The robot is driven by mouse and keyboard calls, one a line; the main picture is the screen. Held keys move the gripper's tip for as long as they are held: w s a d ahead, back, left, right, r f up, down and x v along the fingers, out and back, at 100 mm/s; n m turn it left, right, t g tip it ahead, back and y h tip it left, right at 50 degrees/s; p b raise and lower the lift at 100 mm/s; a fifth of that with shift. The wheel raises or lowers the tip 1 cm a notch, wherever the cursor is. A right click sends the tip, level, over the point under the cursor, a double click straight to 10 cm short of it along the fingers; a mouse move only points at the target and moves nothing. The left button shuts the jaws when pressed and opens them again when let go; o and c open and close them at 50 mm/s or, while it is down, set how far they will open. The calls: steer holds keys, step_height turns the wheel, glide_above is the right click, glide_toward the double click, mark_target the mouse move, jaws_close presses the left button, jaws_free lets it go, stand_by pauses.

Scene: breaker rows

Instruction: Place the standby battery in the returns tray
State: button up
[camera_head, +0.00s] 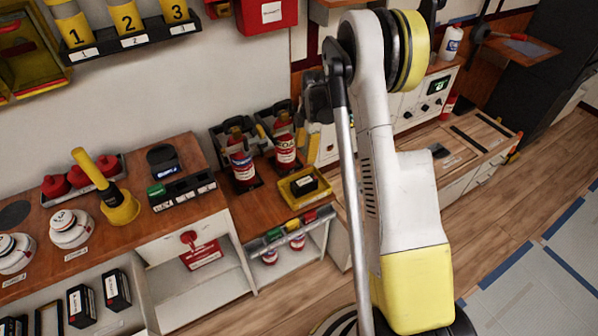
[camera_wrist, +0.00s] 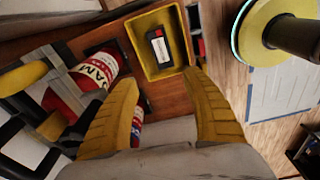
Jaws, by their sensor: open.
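A small yellow tray (camera_head: 286,198) stands on the wooden counter beside the red extinguishers, and it also shows in the wrist view (camera_wrist: 136,40). A black box with a white label (camera_wrist: 158,48), which looks like the standby battery, lies inside the tray; it shows in the head view (camera_head: 304,185) as a dark block. Its label is too small to read. My gripper (camera_wrist: 163,78) has its yellow fingers spread apart with nothing between them. The fingertips are near the tray's near edge in the wrist view, apart from the box. In the head view my arm largely hides the gripper.
Red extinguishers (camera_head: 285,150) in black holders stand just left of and behind the tray. Similar black boxes (camera_head: 117,290) sit on a lower shelf at left. A yellow-handled device (camera_head: 120,206) and white round units (camera_head: 70,229) occupy the left counter. Open floor (camera_head: 490,225) lies at right.

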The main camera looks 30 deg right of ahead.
steer(key=s+a+r+m+t, duration=0.1)
steer(key=s+a+r+m, duration=0.15)
steer(key=r, duration=0.45)
steer(key=s+a+r+m+t+h, duration=0.1)
steer(key=s+a+r+m, duration=0.1)
steer(key=s+a+r, duration=0.3)
steer(key=s+a+r+m+t, duration=0.1)
steer(key=a+r+m, duration=0.2)
steer(key=r, duration=0.5)
steer(key=s+a+r+m+t, duration=0.2)
steer(key=s+a+m, duration=0.2)
steer(key=s, duration=0.5)
steer(key=s+a+r+m+t, duration=0.1)
steer(key=s+a+r+m, duration=0.1)
steer(key=s+m, duration=0.3)
steer(key=s+a, duration=0.1)
steer(key=s, duration=0.3)
steer(key=shift+s+a+t, duration=0.35)
steer(key=shift+s+t, duration=0.05)
steer(key=shift+m, duration=0.25)
